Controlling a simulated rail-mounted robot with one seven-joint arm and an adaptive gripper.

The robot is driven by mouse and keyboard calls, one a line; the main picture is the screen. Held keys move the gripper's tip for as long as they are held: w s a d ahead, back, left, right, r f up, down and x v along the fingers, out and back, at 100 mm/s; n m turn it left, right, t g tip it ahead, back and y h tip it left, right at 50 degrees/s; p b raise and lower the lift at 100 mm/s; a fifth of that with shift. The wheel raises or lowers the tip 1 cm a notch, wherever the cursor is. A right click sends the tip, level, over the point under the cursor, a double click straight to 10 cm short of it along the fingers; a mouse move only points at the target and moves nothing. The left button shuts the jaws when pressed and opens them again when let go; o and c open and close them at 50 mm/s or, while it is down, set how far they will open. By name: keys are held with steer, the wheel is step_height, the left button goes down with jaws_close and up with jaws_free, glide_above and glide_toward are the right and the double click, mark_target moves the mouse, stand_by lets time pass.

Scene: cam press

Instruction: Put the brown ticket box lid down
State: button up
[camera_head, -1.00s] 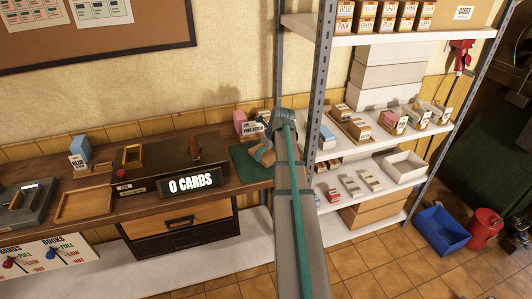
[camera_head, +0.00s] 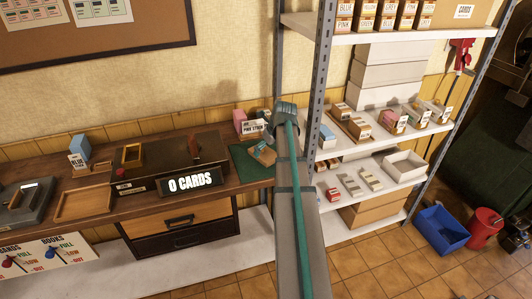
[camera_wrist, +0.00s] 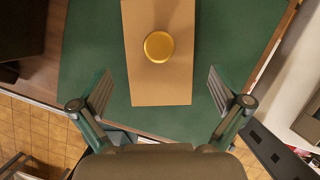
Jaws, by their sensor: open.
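The brown ticket box lid (camera_wrist: 157,85) is a long flat brown rectangle with a round yellow knob (camera_wrist: 158,46). In the wrist view it lies over the green mat (camera_wrist: 95,45), and its far end runs out of the picture. My gripper (camera_wrist: 160,90) is open, one finger to each side of the lid's near end with clear gaps, touching neither edge. In the head view a small brown piece (camera_head: 264,154) shows on the green mat at the counter's right end, partly hidden by my arm. I cannot tell whether a box is beneath the lid.
The wooden counter (camera_head: 88,220) holds a dark machine with a "0 CARDS" sign (camera_head: 190,182) left of the mat. A pink box (camera_head: 239,119) stands behind the mat. A metal shelf post (camera_head: 318,85) and stocked shelves are close on the right.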

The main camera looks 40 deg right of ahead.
steer(key=b+v, duration=0.1)
steer(key=v, duration=0.9)
